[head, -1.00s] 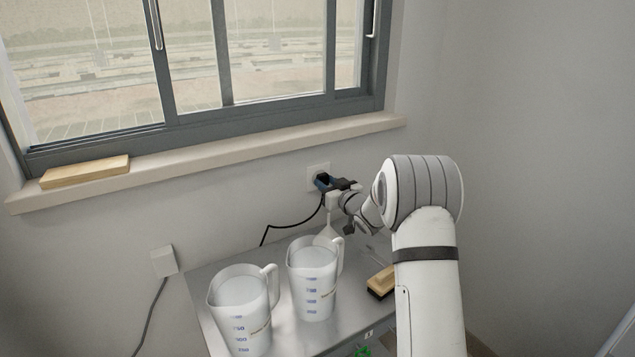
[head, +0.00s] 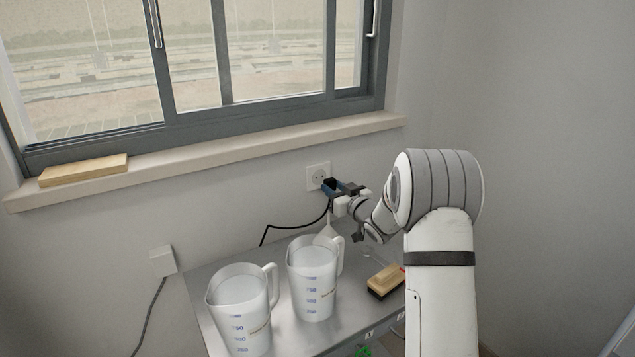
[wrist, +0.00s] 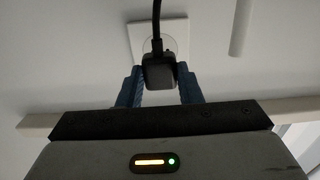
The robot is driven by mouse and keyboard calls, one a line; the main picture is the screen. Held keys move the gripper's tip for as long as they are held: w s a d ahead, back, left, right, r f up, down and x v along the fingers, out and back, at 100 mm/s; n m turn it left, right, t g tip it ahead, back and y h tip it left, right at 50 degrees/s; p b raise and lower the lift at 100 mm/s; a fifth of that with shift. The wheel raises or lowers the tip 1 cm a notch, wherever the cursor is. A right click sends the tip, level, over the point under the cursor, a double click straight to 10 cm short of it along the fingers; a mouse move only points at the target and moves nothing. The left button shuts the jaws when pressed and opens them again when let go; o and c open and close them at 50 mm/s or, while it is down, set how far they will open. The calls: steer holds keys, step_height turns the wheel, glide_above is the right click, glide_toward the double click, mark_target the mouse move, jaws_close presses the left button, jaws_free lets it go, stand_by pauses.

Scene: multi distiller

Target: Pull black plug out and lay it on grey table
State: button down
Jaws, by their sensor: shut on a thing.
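My gripper (head: 331,187) is shut on the black plug (wrist: 159,70), whose cord trails from it. In the wrist view the blue fingers (wrist: 159,88) press on both sides of the plug. In the head view the white wall socket (head: 319,174) shows its bare face, and the plug is held out from it, a little below and to the right. The plug is mostly hidden by the fingers in the head view. The grey table (head: 272,336) lies below, against the wall.
Two white measuring jugs (head: 240,310) (head: 312,283) stand on the table, with a white funnel-like thing (head: 327,232) behind. A wooden-backed brush (head: 385,280) lies at the table's right. The windowsill (head: 220,150) juts out above.

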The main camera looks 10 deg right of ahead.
steer(key=shift+s+d, duration=0.25)
steer(key=shift+s, duration=0.4)
steer(key=shift+r, duration=0.1)
steer(key=s+d+r+p, duration=0.1)
steer(key=s+r+p, duration=0.2)
steer(key=r, duration=0.3)
steer(key=shift+s+d+r+p, duration=0.25)
steer(key=shift+s+r+p, duration=0.1)
steer(key=shift+r+p, duration=0.1)
stand_by(0.4)
steer(key=g+p, duration=0.1)
steer(key=p, duration=0.2)
steer(key=shift+r+p, duration=0.4)
steer(key=g+h+p, duration=0.1)
steer(key=p, duration=0.3)
steer(key=shift+r, duration=0.2)
